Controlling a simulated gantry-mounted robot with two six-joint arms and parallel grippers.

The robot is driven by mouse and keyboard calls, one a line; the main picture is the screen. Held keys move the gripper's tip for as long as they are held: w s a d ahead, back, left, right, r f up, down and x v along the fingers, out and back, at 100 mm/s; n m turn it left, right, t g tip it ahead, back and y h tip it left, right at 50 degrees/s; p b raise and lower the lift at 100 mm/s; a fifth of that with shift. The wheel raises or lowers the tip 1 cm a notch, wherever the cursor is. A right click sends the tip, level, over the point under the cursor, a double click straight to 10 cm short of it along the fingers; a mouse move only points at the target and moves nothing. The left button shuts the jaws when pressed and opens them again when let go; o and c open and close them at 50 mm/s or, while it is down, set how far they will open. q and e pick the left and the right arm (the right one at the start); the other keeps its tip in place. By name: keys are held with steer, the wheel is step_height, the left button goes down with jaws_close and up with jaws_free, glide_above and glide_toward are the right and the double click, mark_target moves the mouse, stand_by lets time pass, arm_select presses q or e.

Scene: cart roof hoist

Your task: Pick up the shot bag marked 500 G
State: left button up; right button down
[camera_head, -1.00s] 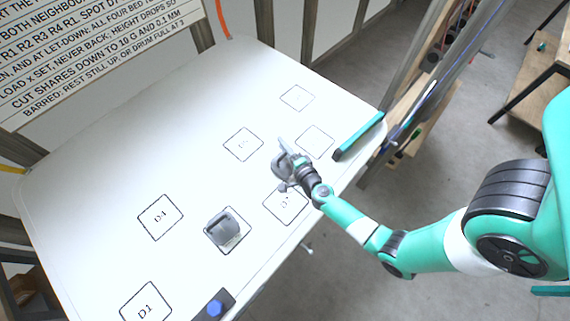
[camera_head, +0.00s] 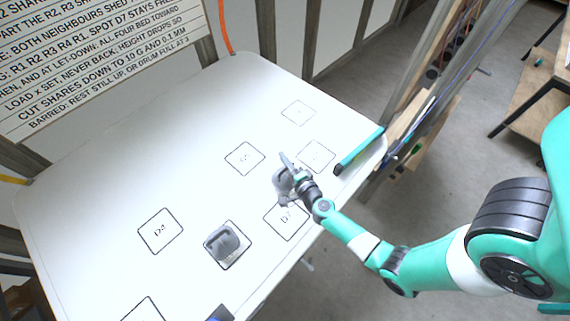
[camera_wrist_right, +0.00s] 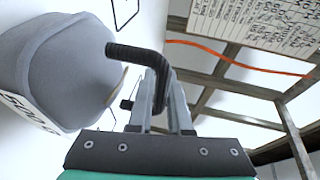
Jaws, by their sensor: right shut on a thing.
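A grey shot bag (camera_wrist_right: 75,70) fills the left of the right wrist view. Its white label shows partly and reads like 500 G. A dark bent handle (camera_wrist_right: 135,52) stands out from it. My right gripper (camera_wrist_right: 160,90) is shut on this handle. In the head view the same grey bag (camera_head: 283,182) hangs at or sits by my right gripper (camera_head: 288,166), above the D7 square; whether it touches the table cannot be told. My left gripper is out of view.
The white table (camera_head: 110,180) carries several outlined squares, D4 (camera_head: 160,231) among them. A teal and black bar (camera_head: 358,152) lies at the right edge. A dark item (camera_head: 219,313) is cut off at the bottom. A lettered sign (camera_head: 90,60) stands behind.

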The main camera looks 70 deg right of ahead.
steer(key=r+p, duration=0.2)
steer(key=r, duration=0.1)
steer(key=r+p, duration=0.1)
steer(key=shift+s+a+r+p, duration=0.1)
steer(key=shift+a+r+p, duration=0.15)
steer(key=shift+p, duration=0.1)
steer(key=a+r+p, duration=0.1)
steer(key=s+a+r+p, duration=0.1)
steer(key=r, duration=0.1)
steer(key=a+r+p, duration=0.1)
steer(key=shift+s+r+p, duration=0.15)
steer(key=shift+s+p, duration=0.15)
steer(key=shift+p, duration=0.1)
steer(key=s+a+r+p, duration=0.1)
steer(key=s+a+r, duration=0.3)
steer(key=a, duration=0.4)
steer(key=shift+s+a, duration=0.35)
steer(key=shift+s, duration=0.15)
